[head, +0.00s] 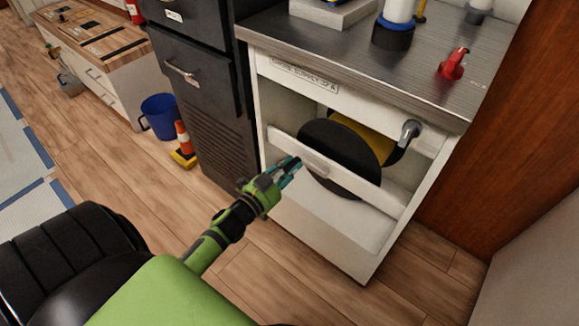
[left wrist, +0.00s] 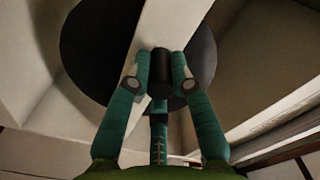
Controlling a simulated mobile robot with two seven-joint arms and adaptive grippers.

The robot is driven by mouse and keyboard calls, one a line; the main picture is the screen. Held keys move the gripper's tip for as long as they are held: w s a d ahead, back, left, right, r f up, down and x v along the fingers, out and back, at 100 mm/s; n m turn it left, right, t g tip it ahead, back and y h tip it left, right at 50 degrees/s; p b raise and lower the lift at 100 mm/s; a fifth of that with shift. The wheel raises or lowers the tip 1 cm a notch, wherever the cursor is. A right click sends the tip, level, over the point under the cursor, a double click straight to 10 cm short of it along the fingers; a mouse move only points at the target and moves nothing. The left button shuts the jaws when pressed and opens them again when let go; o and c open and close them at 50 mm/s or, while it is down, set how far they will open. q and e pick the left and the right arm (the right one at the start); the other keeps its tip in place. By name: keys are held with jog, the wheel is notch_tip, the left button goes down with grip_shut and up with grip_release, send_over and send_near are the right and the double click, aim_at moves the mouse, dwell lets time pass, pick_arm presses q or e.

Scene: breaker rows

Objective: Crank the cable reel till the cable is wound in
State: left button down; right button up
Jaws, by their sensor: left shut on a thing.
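The cable reel (head: 338,158) sits in an open bay of the white cabinet (head: 330,225). It has a black disc on its near side and yellow cable or drum behind. My left gripper (head: 290,168) is at the left edge of the disc, in front of the white crossbar. In the left wrist view its teal fingers (left wrist: 161,78) are closed around a short dark cylindrical knob (left wrist: 160,62), with the black disc (left wrist: 85,50) behind. In the head view the fingers hide the knob. My right gripper is not in view.
A white crossbar (head: 385,197) runs across the bay in front of the disc. A grey fitting (head: 410,131) sticks out at the upper right. A red valve handle (head: 453,64) stands on the metal counter.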

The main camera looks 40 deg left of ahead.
pick_arm(q)
jog(key=r+m+p, duration=0.2)
jog(key=r+m, duration=0.1)
jog(key=shift+d+m+p, duration=0.2)
jog(key=shift+m+p, duration=0.1)
jog(key=shift+p, duration=0.05)
jog(key=d+r+m+p, duration=0.2)
jog(key=d+r+m, duration=0.3)
jog(key=m, duration=0.9)
jog(key=shift+s+d, duration=0.25)
jog(key=shift+d, duration=1)
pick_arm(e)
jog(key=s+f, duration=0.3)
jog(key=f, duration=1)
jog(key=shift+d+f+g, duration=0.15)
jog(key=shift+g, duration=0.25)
pick_arm(q)
jog(key=shift+d, duration=0.1)
jog(key=c, duration=1.1)
grip_release()
jog(key=shift+f, duration=0.1)
jog(key=shift+s, duration=0.1)
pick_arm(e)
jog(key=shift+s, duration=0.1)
